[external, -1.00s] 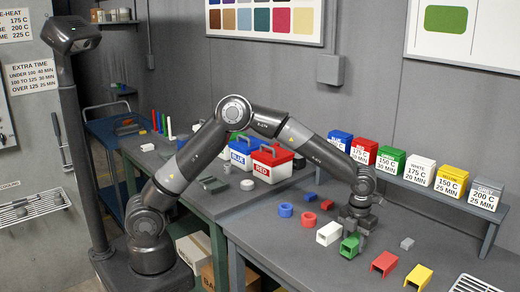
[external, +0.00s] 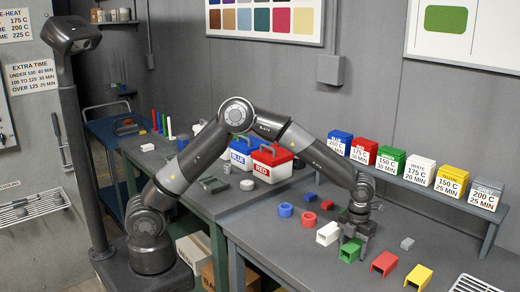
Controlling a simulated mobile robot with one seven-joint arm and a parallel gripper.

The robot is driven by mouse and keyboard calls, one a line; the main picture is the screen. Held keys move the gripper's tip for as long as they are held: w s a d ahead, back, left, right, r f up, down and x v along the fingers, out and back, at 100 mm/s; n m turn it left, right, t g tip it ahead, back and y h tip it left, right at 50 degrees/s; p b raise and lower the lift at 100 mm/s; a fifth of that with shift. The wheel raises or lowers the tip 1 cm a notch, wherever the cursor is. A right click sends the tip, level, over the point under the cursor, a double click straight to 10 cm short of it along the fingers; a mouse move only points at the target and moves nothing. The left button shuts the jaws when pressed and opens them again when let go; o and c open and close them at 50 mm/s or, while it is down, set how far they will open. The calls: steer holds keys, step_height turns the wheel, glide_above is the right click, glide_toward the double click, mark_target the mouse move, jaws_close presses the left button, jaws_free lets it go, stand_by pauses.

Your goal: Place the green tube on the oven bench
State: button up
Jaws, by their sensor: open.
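The green tube (external: 349,250) is a short, square, hollow piece lying on the near grey bench (external: 290,250), its open end facing the camera. My gripper (external: 357,238) is open and points down at the tube's far end. Its fingers are low, close to the bench, and partly overlap the tube in this view. I cannot tell whether they touch it. No bench carries a readable oven label, so I cannot tell which one is the oven bench.
Labelled boxes stand on a shelf (external: 430,192). A second bench (external: 225,207) holds toolboxes.

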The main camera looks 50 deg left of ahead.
mark_target(354, 245)
step_height(354, 245, up, 12)
steer(key=a+r+n+t, duration=0.1)
steer(key=a+r+n, duration=0.3)
steer(key=a, duration=0.3)
steer(key=a+r+n+t, duration=0.1)
steer(key=a+r+n, duration=0.25)
steer(key=a, duration=0.35)
steer(key=s+a+r+n+t, duration=0.1)
steer(key=s+a+r+n, duration=0.15)
steer(key=a+n, duration=0.35)
steer(key=s+a+r+n, duration=0.1)
steer(key=s+a+n, duration=0.25)
steer(key=a, duration=0.35)
steer(key=s+a+f+n+t, duration=0.2)
steer(key=s+a+n, duration=1.3)
steer(key=a+n, duration=0.3)
steer(key=shift+s+f+n+t, duration=0.25)
steer(key=shift+f+n+t, duration=0.1)
steer(key=shift+n, duration=0.15)
